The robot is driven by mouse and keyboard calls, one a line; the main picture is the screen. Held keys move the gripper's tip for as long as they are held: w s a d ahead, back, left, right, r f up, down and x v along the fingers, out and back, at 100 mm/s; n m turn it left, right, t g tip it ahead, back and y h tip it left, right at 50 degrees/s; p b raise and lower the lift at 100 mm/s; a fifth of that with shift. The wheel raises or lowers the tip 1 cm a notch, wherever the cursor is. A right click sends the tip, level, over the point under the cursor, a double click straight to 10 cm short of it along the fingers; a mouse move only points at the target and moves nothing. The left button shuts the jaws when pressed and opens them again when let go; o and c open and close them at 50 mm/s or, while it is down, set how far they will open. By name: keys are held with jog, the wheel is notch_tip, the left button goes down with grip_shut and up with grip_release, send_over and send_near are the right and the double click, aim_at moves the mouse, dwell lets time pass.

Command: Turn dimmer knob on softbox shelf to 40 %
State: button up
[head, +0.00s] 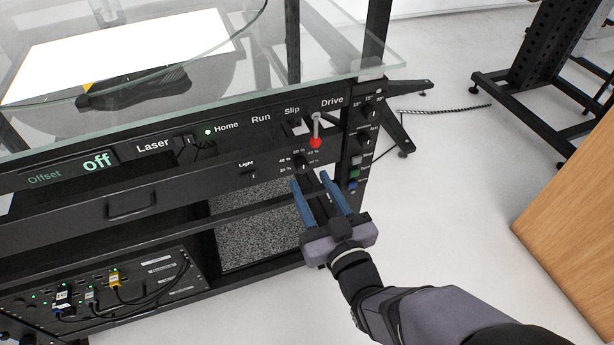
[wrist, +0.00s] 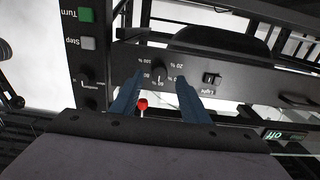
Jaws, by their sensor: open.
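The dimmer knob (head: 304,166) is a small black knob on the softbox shelf's front strip (head: 235,178), ringed by white percent marks. The wrist view shows the knob (wrist: 159,70) upside down, between my two blue fingers; its pointer setting is too small to tell. My gripper (head: 309,177) is open, its fingertips just in front of the knob, one to each side. In the wrist view my gripper (wrist: 158,78) shows a gap on both sides of the knob. I cannot tell whether either finger touches it.
A red-tipped lever (head: 316,140) hangs just above the knob. The Light switch (head: 251,167) is left of it. Other knobs (head: 366,137) and a green button (head: 353,174) sit on the right post. A glass sheet (head: 300,60) juts out above.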

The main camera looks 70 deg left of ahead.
aim_at(304, 170)
jog(key=shift+a, duration=1.75)
grip_shut()
